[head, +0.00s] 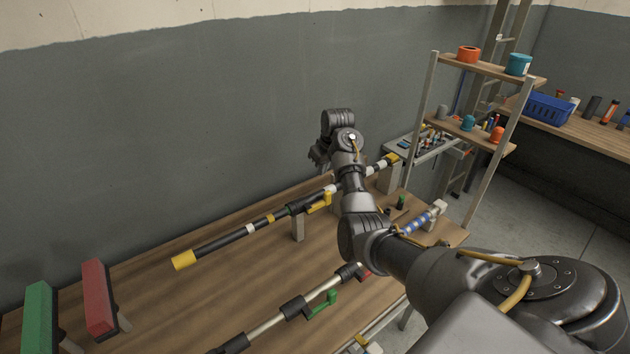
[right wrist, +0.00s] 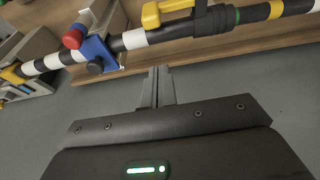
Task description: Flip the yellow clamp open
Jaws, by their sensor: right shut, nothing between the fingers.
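The yellow clamp (head: 320,202) is a small lever on a black collar around a long striped rod (head: 232,238). In the right wrist view the yellow clamp (right wrist: 168,10) is at the top edge, partly cut off, lying along the rod (right wrist: 137,38). My right gripper (right wrist: 158,75) is shut and empty, with its fingertips below the rod in that picture and apart from the clamp. In the head view my right gripper (head: 320,155) is behind the rod near the wall, its fingers mostly hidden. My left gripper is out of view.
A blue bracket (right wrist: 97,52) with a red knob (right wrist: 73,38) sits on the rod left of the clamp. A second rod with a green lever (head: 321,306) lies nearer on the table. Red (head: 98,298) and green (head: 38,318) blocks stand left. A shelf (head: 470,130) stands right.

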